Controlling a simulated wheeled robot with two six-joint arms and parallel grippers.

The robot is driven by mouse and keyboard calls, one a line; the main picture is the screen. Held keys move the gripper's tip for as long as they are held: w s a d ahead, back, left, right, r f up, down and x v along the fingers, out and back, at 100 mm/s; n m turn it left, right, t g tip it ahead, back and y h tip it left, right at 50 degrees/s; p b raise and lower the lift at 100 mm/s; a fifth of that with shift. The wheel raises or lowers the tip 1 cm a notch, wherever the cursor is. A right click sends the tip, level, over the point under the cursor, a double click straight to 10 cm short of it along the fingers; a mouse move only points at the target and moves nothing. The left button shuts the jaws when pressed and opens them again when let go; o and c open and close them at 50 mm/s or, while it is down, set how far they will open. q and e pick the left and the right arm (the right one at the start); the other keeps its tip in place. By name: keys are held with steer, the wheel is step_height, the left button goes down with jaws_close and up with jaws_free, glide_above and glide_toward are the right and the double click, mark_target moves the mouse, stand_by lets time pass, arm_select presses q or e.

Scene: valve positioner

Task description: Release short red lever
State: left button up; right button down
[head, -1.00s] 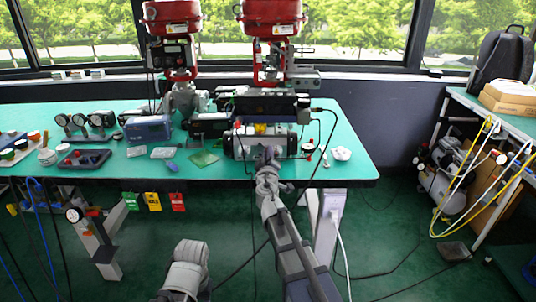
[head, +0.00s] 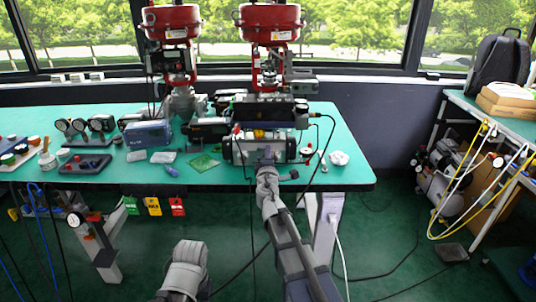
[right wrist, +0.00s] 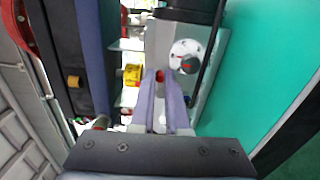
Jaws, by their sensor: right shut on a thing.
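A short red lever (right wrist: 160,76) shows between my fingertips in the right wrist view. The fingers cover most of it. My right gripper (right wrist: 161,88) is shut on it. In the head view my right gripper (head: 266,158) is at the front of the grey valve positioner unit (head: 240,152) on the green bench, and it hides the lever there. A yellow part (right wrist: 132,75) is just left of the fingertips in the right wrist view and also shows on top of the unit in the head view (head: 259,133).
A round white gauge or dial (right wrist: 186,56) is close to the right of the fingertips. Black cables (head: 327,140) hang beside the unit. A blue box (head: 148,133) and several gauges stand left on the bench (head: 215,177). The bench's right end is mostly clear.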

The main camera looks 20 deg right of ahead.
steer(key=shift+a+r+n+p, duration=0.1)
steer(key=shift+r+n+p, duration=0.15)
steer(key=shift+n, duration=0.7)
steer(key=shift+a+r+n+p, duration=0.15)
steer(key=shift+r+n, duration=0.15)
steer(key=shift+n, duration=0.65)
steer(key=c, duration=0.9)
jaws_free()
steer(key=v, duration=0.7)
steer(key=shift+s, duration=0.35)
steer(key=shift+a, duration=0.15)
